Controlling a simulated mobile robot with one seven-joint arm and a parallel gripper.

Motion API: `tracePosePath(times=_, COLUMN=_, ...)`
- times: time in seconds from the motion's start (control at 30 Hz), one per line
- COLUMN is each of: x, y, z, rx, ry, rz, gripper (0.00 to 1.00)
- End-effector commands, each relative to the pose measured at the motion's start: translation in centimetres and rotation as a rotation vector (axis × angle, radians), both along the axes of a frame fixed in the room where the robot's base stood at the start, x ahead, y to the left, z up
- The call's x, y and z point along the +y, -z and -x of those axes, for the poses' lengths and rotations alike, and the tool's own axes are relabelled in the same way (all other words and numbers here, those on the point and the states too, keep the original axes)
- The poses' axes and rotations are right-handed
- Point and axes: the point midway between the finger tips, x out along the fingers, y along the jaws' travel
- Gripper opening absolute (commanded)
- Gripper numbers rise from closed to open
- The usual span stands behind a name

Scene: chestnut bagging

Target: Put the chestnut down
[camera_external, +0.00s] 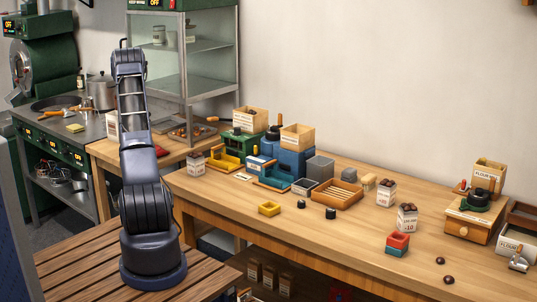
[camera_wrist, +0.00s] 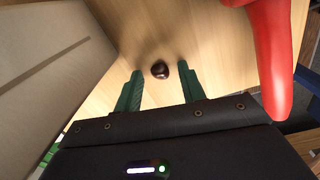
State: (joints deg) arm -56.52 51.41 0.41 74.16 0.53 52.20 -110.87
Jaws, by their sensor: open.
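In the wrist view, a dark brown, glossy chestnut (camera_wrist: 160,70) lies on a pale wooden surface (camera_wrist: 150,30). My gripper (camera_wrist: 159,72) is open, with one green finger on each side of the chestnut. Gaps show between the chestnut and both fingertips, and the fingers do not hold it. I cannot tell how high the tips are above the wood. In the external view, my arm stands upright at the left and my gripper cannot be made out.
In the wrist view, a large pale panel (camera_wrist: 50,60) stands close at left and a red rounded object (camera_wrist: 268,50) at right. In the external view, the long wooden bench (camera_external: 340,225) holds boxes, trays and two loose chestnuts (camera_external: 440,261) at its right.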

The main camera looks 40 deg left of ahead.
Motion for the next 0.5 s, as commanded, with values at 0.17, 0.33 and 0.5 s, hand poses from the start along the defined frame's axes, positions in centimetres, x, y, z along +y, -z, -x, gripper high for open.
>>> tracePosePath(times=0.17, x=0.0, y=-1.4, z=0.0, rx=0.000, ry=0.000, rz=-0.001, gripper=0.40)
tracePosePath(times=0.33, x=-0.2, y=-4.4, z=-0.1, rx=-0.001, ry=0.001, rz=-0.003, gripper=0.40)
tracePosePath(times=0.5, x=-0.3, y=-7.7, z=0.0, rx=-0.001, ry=0.000, rz=-0.003, gripper=0.40)
